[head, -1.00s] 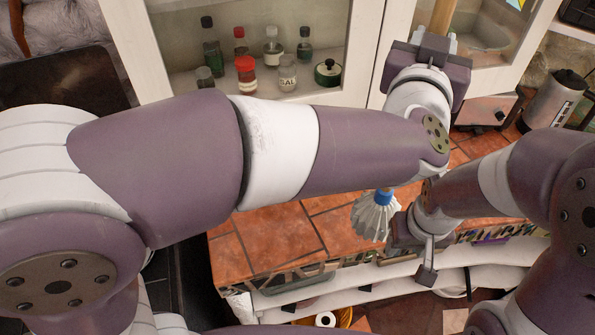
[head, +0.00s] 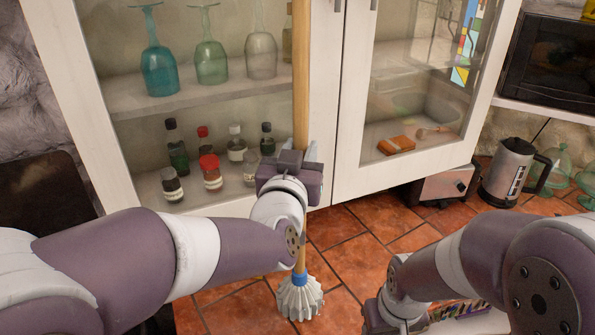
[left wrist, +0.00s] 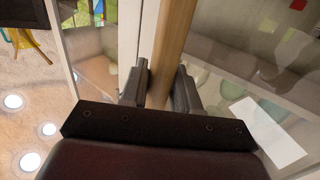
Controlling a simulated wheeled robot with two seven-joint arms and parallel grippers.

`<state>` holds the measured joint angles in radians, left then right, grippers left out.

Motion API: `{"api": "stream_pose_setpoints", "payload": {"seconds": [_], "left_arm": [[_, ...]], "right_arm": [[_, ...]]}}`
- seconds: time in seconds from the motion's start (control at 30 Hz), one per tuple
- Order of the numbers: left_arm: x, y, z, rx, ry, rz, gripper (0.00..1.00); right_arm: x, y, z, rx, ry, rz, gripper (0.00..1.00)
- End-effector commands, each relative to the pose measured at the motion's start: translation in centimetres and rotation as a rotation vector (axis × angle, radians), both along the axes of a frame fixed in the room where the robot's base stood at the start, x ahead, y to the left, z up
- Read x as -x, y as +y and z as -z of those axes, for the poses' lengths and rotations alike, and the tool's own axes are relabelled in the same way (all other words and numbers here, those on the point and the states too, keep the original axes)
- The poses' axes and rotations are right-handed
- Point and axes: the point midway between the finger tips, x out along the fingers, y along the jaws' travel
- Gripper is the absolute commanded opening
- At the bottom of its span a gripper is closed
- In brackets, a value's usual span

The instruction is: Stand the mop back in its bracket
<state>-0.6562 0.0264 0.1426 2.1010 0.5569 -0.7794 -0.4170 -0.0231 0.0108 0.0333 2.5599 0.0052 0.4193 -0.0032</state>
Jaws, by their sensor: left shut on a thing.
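The mop has a long wooden handle (head: 301,70), a blue collar and a pale stringy head (head: 299,299). It stands near upright in the head view, in front of the glass cabinet, its head low over the tiled counter; I cannot tell if it touches. My left gripper (head: 299,155) is shut on the handle, well above the mop head. The left wrist view shows the handle (left wrist: 171,45) between the two dark fingers (left wrist: 160,88). My right gripper (head: 376,316) is low in the head view, apart from the mop; its jaws are unclear. I cannot make out a bracket.
White glass-fronted cabinet doors (head: 324,100) stand close behind the mop, with glasses and bottles inside. A kettle (head: 508,172) and a toaster (head: 442,187) are to the right, below a dark microwave (head: 548,70). The tiled counter (head: 352,240) is clear between the mop and the toaster.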

Motion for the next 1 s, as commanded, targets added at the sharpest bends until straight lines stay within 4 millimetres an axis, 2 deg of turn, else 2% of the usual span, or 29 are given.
{"api": "stream_pose_setpoints", "payload": {"seconds": [0.1, 0.33, 0.77, 0.8, 0.83, 0.87, 1.0], "left_arm": [[-0.3, 0.4, 0.5, 0.001, -0.002, -0.001, 0.00], [-0.3, 0.4, 3.7, 0.000, -0.001, 0.001, 0.00], [-0.3, 0.4, 4.6, 0.003, -0.004, 0.001, 0.00], [-0.2, 0.4, 4.6, 0.001, 0.000, 0.001, 0.44], [-0.2, 0.4, 4.6, 0.001, 0.000, 0.001, 0.54], [-0.2, 0.4, 4.6, 0.001, 0.000, 0.001, 0.56], [-0.2, 0.4, 4.6, 0.001, 0.000, 0.001, 0.56]], "right_arm": [[0.0, 0.0, -0.3, 0.000, 0.000, 0.000, 0.52], [0.0, 0.0, -1.3, 0.000, 0.000, 0.000, 0.52], [0.0, 0.0, -0.6, 0.000, 0.000, 0.000, 0.52], [0.0, 0.0, -0.8, 0.000, 0.000, 0.000, 0.52], [0.0, 0.0, -0.8, 0.000, 0.000, 0.000, 0.52], [0.0, 0.0, -0.8, 0.000, 0.000, 0.000, 0.52], [0.0, 0.0, -0.8, 0.000, 0.000, 0.000, 0.52]]}}
